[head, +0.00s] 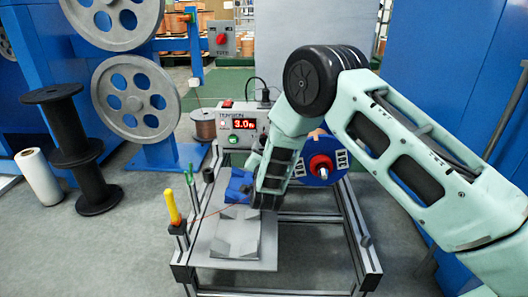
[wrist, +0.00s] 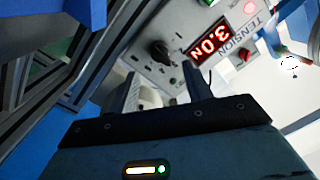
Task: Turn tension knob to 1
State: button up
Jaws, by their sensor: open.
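The tension box (head: 240,122) stands on the frame behind my arm, with a red display (head: 242,124) reading 3.0. In the wrist view the display (wrist: 209,41) reads 3.0N, tilted, next to the word TENSION. The black tension knob (wrist: 161,53) sits on the grey panel. In the head view my arm hides the knob. My gripper (wrist: 160,74) is open and empty, with its two grey fingers pointing at the panel. The knob shows between and just beyond the fingertips. I see no contact, and the exact gap is hard to tell.
A yellow-handled tool (head: 173,207) stands upright at the frame's left. A blue part (head: 240,186) sits beside my wrist. A red-hubbed blue reel (head: 320,166) is right of the arm. Large grey pulleys (head: 136,98) and a black spool (head: 72,150) are at left.

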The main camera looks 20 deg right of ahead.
aim_at(263, 140)
jog(key=b+x, duration=0.2)
jog(key=x, duration=0.4)
jog(key=shift+b, duration=0.3)
jog(key=c, duration=1)
